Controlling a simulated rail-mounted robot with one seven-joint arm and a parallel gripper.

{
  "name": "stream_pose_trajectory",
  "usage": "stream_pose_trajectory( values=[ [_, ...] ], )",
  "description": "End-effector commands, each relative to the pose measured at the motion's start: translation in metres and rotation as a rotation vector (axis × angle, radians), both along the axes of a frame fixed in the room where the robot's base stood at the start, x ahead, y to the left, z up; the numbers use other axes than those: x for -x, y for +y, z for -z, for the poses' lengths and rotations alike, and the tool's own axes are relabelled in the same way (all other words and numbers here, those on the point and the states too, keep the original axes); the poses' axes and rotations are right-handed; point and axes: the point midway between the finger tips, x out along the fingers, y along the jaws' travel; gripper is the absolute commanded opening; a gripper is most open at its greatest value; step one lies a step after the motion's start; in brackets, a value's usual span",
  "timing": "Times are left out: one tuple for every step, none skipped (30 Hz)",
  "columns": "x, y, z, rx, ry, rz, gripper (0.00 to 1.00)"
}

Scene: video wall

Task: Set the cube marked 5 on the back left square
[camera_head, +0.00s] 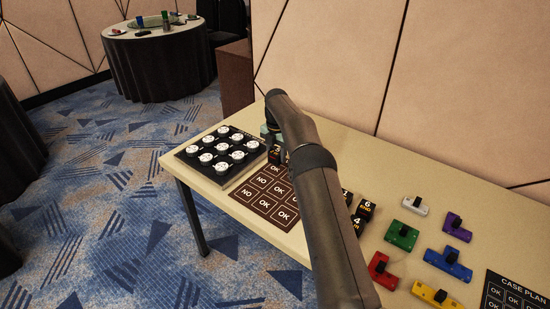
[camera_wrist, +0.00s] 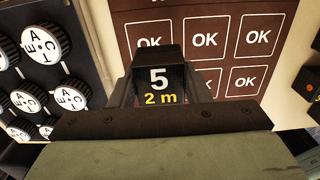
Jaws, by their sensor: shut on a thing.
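The black cube marked 5 (camera_wrist: 158,82), with yellow "2 m" under the digit, is between the jaws of my gripper (camera_wrist: 158,95) in the wrist view. My gripper is shut on it. The brown mat (camera_head: 234,194) of squares reading OK or NO lies on the table; it also fills the upper middle of the wrist view (camera_wrist: 182,18). In the head view my gripper (camera_head: 275,138) is at the mat's back left end, partly behind my arm. The cube hides the square behind it. I cannot tell whether it touches the mat.
A dark board of white dials (camera_head: 221,153) stands close left of the mat. Right of my arm are black cubes (camera_head: 365,208) and several coloured switch blocks (camera_head: 402,236). A CASE PLAN card (camera_head: 510,292) lies at the lower right. A round table (camera_head: 150,60) stands far behind.

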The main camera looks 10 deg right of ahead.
Motion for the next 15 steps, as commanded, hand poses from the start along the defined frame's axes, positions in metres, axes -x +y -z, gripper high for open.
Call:
stream_pose_trajectory(
  values=[
    [-0.005,0.000,-0.001,-0.001,0.001,0.001,0.20],
    [-0.006,0.001,0.001,-0.001,0.000,0.001,0.20],
    [-0.009,0.001,0.003,-0.001,0.000,0.001,0.20],
    [-0.010,0.001,0.005,-0.001,0.000,0.001,0.20],
    [-0.010,0.001,0.006,-0.001,0.000,0.001,0.20],
    [-0.011,0.001,0.008,-0.001,0.000,0.001,0.20],
    [-0.012,0.001,0.008,-0.002,-0.001,0.001,0.20],
    [-0.012,0.002,0.010,-0.001,0.000,0.001,0.20],
    [-0.012,0.002,0.011,-0.001,0.000,0.001,0.20],
    [-0.013,0.002,0.011,-0.001,-0.001,0.001,0.20],
    [-0.013,0.002,0.011,-0.001,-0.001,0.001,0.20],
    [-0.014,0.002,0.012,-0.001,-0.001,0.001,0.20],
    [-0.014,0.002,0.013,-0.001,-0.001,0.001,0.20],
    [-0.015,0.002,0.014,-0.001,-0.001,0.001,0.20],
    [-0.015,0.003,0.017,-0.001,0.001,0.000,0.20]
  ],
)
